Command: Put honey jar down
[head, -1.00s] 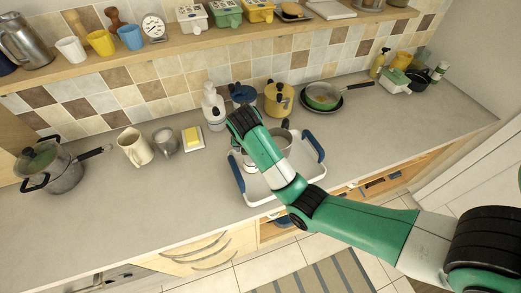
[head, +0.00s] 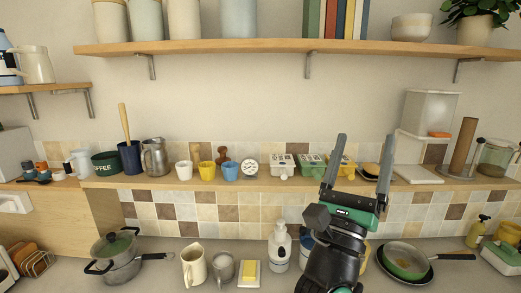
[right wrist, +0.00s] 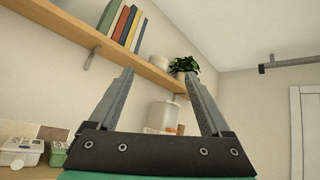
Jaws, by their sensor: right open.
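My right gripper (head: 364,152) is raised in front of the back ledge, fingers spread and pointing up. In the right wrist view its fingers (right wrist: 159,72) are apart with nothing between them. I cannot pick out a honey jar in either current view. Several small containers stand on the ledge beside the gripper: a white one (head: 283,166), a green one (head: 311,166) and a yellow one (head: 347,168) partly covered by the gripper. My left gripper is not in view. My right arm hides part of the counter below.
The wooden ledge (head: 225,182) also holds cups, a scale (head: 249,169) and a clear-fronted dispenser (head: 428,115). On the counter are a pot (head: 117,258), a cream pitcher (head: 194,265), a butter dish (head: 249,272), a white bottle (head: 279,247) and a green pan (head: 406,261). A higher shelf (head: 270,46) runs above.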

